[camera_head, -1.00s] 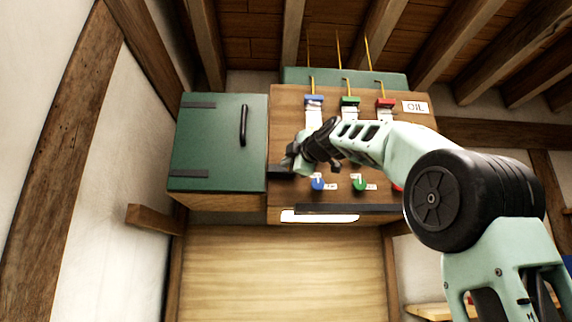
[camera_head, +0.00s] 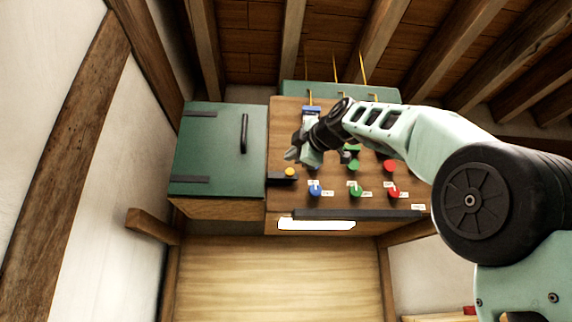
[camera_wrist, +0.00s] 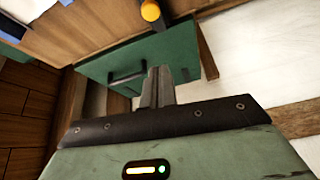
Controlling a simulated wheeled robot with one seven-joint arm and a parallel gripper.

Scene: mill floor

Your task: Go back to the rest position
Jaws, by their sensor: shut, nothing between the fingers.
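My gripper (camera_head: 292,154) is in front of the left part of the wooden panel (camera_head: 284,115) in the head view. It is shut and empty. In the wrist view its closed fingers (camera_wrist: 158,88) show in front of the green cabinet door (camera_wrist: 110,58). A yellow button (camera_head: 290,171) on a black base sits at the panel's left edge, just below the gripper. The button also shows at the top of the wrist view (camera_wrist: 150,11). My arm and wrist hide much of the panel's upper right.
The green cabinet (camera_head: 215,150), closed, with a black handle (camera_head: 244,133), adjoins the panel on the left. Blue (camera_head: 315,190), green (camera_head: 355,189) and red (camera_head: 392,190) knobs line the lower panel. A black ledge (camera_head: 350,214) runs below. A wooden beam (camera_head: 150,225) juts out lower left.

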